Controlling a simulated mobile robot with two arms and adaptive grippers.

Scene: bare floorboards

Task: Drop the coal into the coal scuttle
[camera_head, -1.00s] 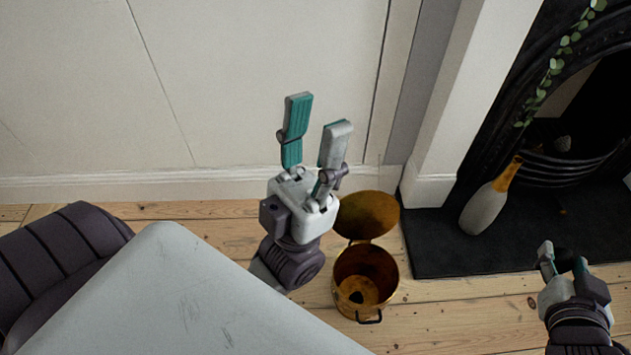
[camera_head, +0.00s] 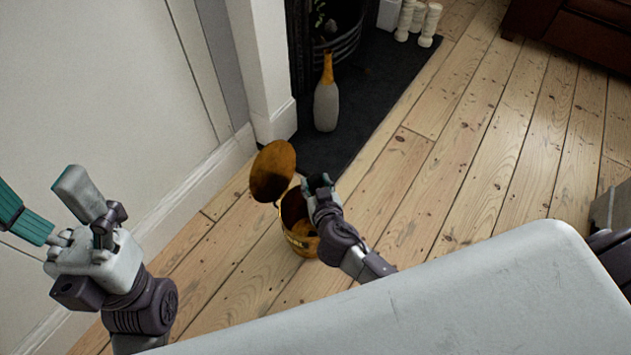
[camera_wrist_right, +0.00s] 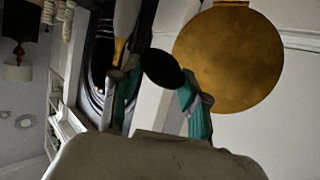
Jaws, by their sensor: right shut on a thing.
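The brass coal scuttle (camera_head: 301,243) stands on the floorboards in the head view. Its round lid (camera_head: 272,170) is open and tilted back; it also shows in the wrist view (camera_wrist_right: 232,58). My right gripper (camera_head: 317,188) is at the scuttle's opening, covering part of it. It is shut on a dark lump of coal, which shows between the fingers in the wrist view (camera_wrist_right: 161,70). I cannot tell how high the coal is above the rim. The scuttle's inside is mostly hidden. My left gripper (camera_head: 45,212) is open and empty at the far left, by the wall.
A grey bottle-shaped vase (camera_head: 326,105) stands on the black hearth slab (camera_head: 365,105) behind the scuttle. White candles (camera_head: 428,24) and a brown leather seat (camera_head: 580,30) are farther back. The floorboards (camera_head: 470,170) to the right are clear.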

